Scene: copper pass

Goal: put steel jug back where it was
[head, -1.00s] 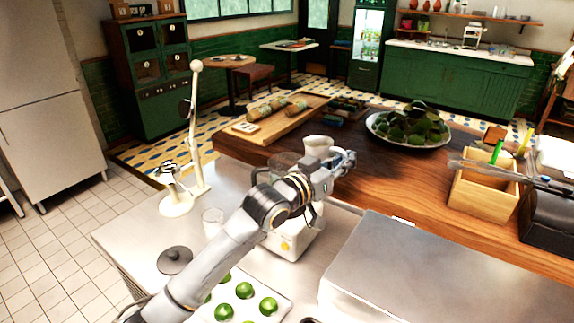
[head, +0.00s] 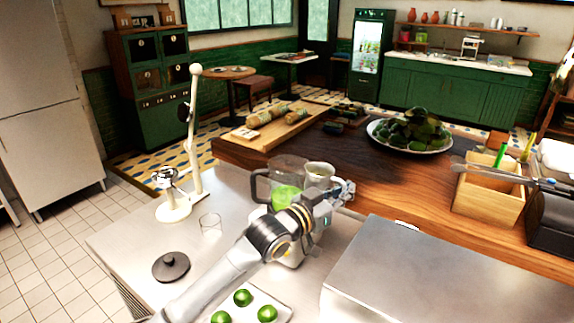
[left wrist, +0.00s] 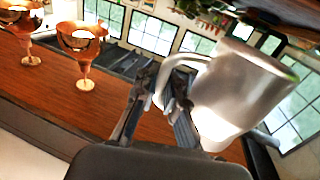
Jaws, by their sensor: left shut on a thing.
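The steel jug (head: 319,177) is raised over the counter, right beside the blender's clear jar (head: 289,172); its rim faces up in the head view. My left gripper (head: 338,192) is shut on it. In the left wrist view, the fingers (left wrist: 160,105) are at the handle of the jug (left wrist: 240,92). Green contents show in the blender jar. My arm partly hides the blender's white base. My right gripper is not in view.
A black lid (head: 171,267), a clear glass (head: 210,222) and a cream press (head: 179,208) stand on the steel counter (head: 130,232). A tray (head: 272,297) holds green fruit. A steel box (head: 430,270) stands right. The wooden counter (head: 385,190) has clear room behind the jug.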

